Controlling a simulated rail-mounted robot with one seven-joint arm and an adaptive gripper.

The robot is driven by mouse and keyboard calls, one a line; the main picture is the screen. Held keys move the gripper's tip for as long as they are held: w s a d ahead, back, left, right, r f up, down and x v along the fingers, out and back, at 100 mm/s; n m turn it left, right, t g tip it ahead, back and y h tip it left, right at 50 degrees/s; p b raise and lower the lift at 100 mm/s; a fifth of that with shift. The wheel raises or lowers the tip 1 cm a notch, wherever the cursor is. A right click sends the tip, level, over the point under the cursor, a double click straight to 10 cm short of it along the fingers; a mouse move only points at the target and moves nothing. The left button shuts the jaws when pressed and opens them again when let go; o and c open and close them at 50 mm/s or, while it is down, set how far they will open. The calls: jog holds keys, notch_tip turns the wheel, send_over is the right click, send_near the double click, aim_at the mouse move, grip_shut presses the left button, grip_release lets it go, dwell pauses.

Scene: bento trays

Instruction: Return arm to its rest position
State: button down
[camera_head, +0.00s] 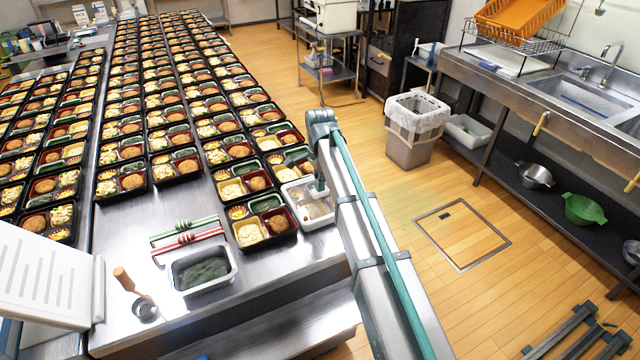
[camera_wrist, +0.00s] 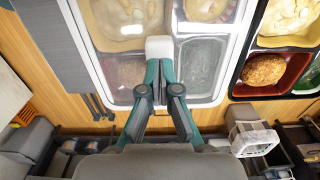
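My gripper (camera_wrist: 160,62) points down over a white-rimmed, clear-covered bento tray (camera_wrist: 104,92). In the head view this tray (camera_head: 322,222) is at the right edge of the steel table, partly behind my arm. My gripper's fingers are close together in the wrist view, with a white block (camera_wrist: 160,46) at their tips. I cannot tell if the fingers grip this block or only touch it. Food in several compartments shows blurred through the cover. My arm (camera_head: 350,190) reaches up from the lower right of the head view.
Rows of filled dark bento trays (camera_head: 130,188) cover the table. A black tray (camera_head: 265,240) is beside the covered one. Red tongs (camera_head: 188,243), green tongs (camera_head: 185,229), a small metal tray (camera_head: 203,289) and a ladle (camera_head: 144,306) lie nearer. A bin (camera_head: 408,150) stands on open floor.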

notch_tip(320, 180, up, 8)
jog(key=p, duration=0.4)
jog(key=shift+p, duration=0.35)
dwell(0.5)
